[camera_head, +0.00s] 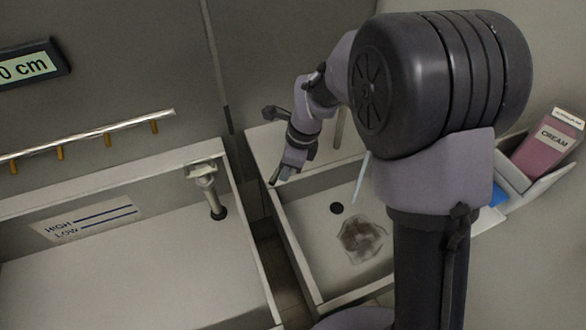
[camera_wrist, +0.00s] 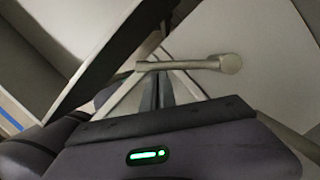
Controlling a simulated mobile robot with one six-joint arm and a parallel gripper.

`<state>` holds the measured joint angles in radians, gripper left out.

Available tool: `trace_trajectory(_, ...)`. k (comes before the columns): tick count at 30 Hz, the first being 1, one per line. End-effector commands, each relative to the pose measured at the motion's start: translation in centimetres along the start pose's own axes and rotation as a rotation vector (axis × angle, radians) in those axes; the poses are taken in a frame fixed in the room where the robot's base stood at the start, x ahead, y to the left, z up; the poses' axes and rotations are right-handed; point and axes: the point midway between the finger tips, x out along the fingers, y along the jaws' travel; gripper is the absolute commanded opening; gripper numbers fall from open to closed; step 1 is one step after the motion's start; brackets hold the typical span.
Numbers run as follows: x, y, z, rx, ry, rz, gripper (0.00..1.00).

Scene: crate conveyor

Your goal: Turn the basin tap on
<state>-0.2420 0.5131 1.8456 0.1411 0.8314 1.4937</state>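The basin (camera_head: 292,232) is a pale rectangular tub right of centre in the head view, with a dark drain hole (camera_head: 337,208) in its floor. My gripper (camera_head: 275,180) points down at the basin's left rim near its back corner. In the wrist view a metal lever (camera_wrist: 195,64) with a round end crosses just beyond my gripper (camera_wrist: 160,78). The fingers look close together; whether they touch the lever is unclear. A grey post (camera_head: 340,125) stands behind the basin, partly hidden by my arm. A thin pale streak (camera_head: 360,178) hangs over the basin; I cannot tell what it is.
Left, across a narrow gap, is a larger trough (camera_head: 120,262) with a fitting (camera_head: 203,178) and a HIGH/LOW label (camera_head: 88,218). A nozzle rail (camera_head: 90,138) runs above it. A pink CREAM box (camera_head: 546,148) stands far right.

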Motion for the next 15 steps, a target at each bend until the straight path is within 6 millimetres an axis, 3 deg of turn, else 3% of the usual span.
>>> trace_trajectory(15,0.22,0.03,0.83,-0.001,-0.001,0.000,0.00)
